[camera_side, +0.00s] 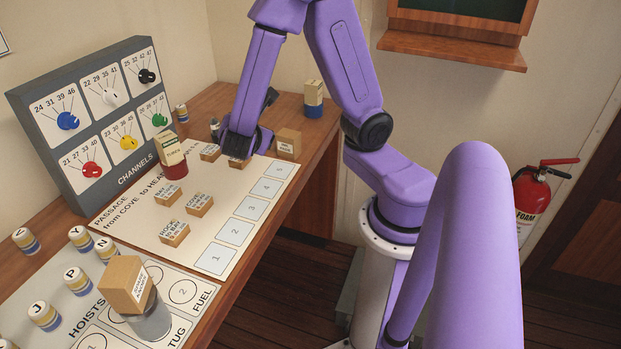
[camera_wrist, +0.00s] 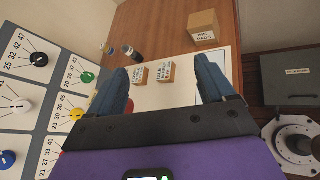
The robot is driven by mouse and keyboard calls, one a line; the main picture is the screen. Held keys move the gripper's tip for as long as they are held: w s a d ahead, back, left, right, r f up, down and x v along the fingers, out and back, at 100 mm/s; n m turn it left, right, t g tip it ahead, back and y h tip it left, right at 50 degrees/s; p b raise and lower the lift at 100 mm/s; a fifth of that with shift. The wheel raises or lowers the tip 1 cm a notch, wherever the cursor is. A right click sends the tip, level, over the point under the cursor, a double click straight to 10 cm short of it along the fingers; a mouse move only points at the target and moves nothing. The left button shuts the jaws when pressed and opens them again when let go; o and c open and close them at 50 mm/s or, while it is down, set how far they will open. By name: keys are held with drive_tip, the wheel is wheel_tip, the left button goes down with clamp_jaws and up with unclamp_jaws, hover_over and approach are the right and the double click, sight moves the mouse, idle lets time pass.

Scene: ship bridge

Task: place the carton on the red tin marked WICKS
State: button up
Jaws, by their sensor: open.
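A cream-and-green carton (camera_side: 171,148) stands on a red tin (camera_side: 175,170) near the back left of the passage chart in the side view. It leans slightly in the picture, and no gap shows between the two. The tin's marking is not legible. My gripper (camera_side: 240,158) is low over the back of the chart, to the right of the carton and apart from it. In the wrist view my gripper (camera_wrist: 164,88) has its fingers wide apart with nothing held between them. The carton is not clearly visible in the wrist view.
Small wooden blocks (camera_side: 174,233) lie on the chart (camera_side: 145,228); one is close under my gripper. A box (camera_side: 288,143) stands to its right. A channel panel (camera_side: 95,125) borders the left. Another box (camera_side: 122,283) sits on a grey tin (camera_side: 152,322) in front.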

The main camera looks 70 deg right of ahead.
drive_tip(key=s+a+m+g+y, duration=0.2)
drive_tip(key=s+a+y, duration=0.4)
drive_tip(key=s, duration=0.3)
drive_tip(key=s+a+m+g+y, duration=0.3)
drive_tip(key=s+a+y, duration=0.3)
drive_tip(key=s, duration=0.3)
drive_tip(key=shift+s+r, duration=0.4)
